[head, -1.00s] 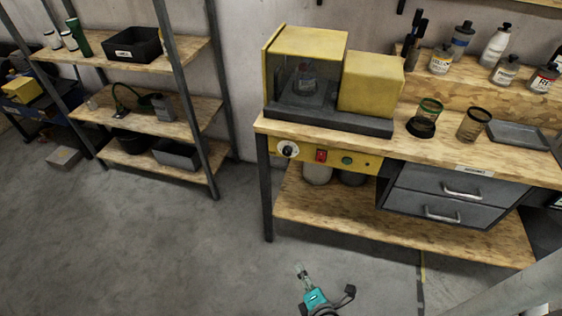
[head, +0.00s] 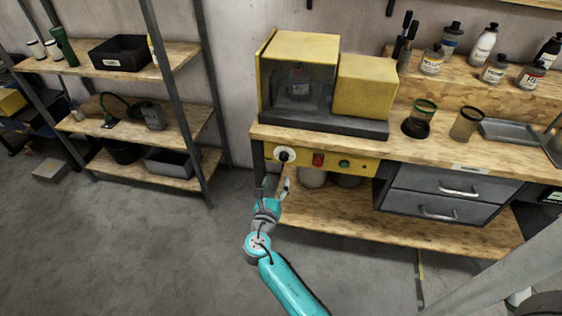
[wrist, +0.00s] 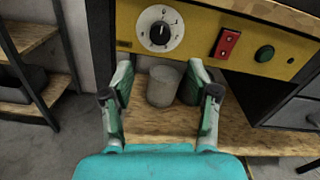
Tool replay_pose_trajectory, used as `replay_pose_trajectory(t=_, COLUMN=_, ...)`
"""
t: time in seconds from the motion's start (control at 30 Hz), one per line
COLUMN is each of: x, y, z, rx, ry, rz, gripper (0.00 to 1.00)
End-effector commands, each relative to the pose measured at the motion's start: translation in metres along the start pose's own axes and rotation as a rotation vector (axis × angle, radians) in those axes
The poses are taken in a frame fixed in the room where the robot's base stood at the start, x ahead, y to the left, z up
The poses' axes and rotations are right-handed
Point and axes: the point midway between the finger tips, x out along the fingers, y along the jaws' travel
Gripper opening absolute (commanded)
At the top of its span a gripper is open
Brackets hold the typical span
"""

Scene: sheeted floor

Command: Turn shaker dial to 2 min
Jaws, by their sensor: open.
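The shaker dial (head: 284,154) is a black knob on a white round scale, at the left end of the yellow control panel under the bench top. In the wrist view the dial (wrist: 160,32) is ahead of and above my gripper (wrist: 160,82), and its printed marks are too small to read surely. My gripper (head: 275,186) is open and empty, just below the dial and apart from it. The shaker (head: 300,78), a yellow housing with a clear front, stands on the bench with a bottle (head: 299,80) inside.
A red switch (wrist: 225,43) and a green button (wrist: 264,53) sit right of the dial. A pale container (wrist: 164,86) stands on the lower shelf, seen between my fingers. Drawers (head: 443,192) are to the right. A shelf rack (head: 130,120) stands left, with open floor before it.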

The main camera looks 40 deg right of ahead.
Motion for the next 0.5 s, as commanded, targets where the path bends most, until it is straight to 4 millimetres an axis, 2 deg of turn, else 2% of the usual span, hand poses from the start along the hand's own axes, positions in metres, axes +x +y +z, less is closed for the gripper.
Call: replay_pose_trajectory(t=0.5, x=0.081, y=-0.001, z=-0.001, rx=0.003, ry=0.002, rz=0.000, gripper=0.60)
